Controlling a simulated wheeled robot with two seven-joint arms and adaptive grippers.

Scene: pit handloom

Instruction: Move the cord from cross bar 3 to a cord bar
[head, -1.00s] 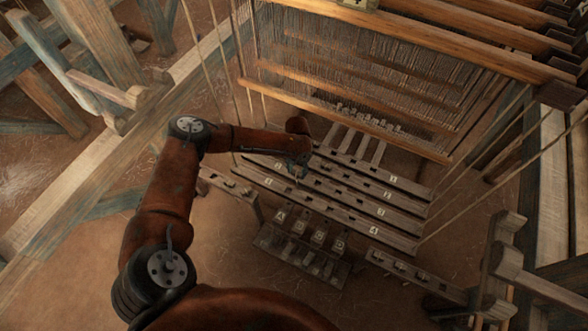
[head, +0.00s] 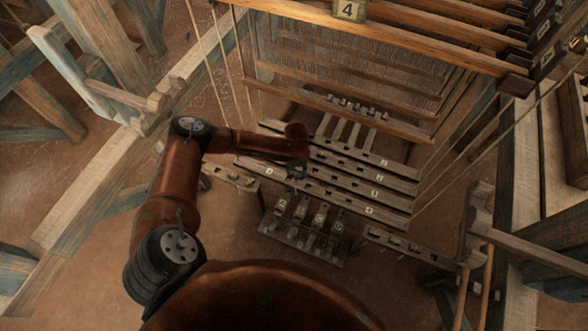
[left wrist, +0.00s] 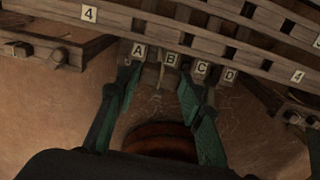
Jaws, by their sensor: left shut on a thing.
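My left gripper (head: 297,172) is over the near cross bars, above the blocks lettered A to D. In the left wrist view its green-padded fingers (left wrist: 158,88) point toward those blocks. A small pale thing (left wrist: 158,98), seemingly the cord, shows between them; it is too small and dark to make out well. Cross bar 3 (head: 390,199) lies just behind cross bar 4 (head: 385,216), the nearest of the parallel numbered bars. Short bars with pegs stand at the left (head: 232,178) and right (head: 395,243); I cannot tell which is a cord bar. My right gripper is not in view.
The lettered treadle block (head: 300,245) sits low in front of the cross bars. The loom's hanging frames (head: 340,85) and slanting ropes (head: 465,150) are behind and to the right. Wooden posts (head: 85,50) stand at left. Bare floor (head: 100,255) lies front left.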

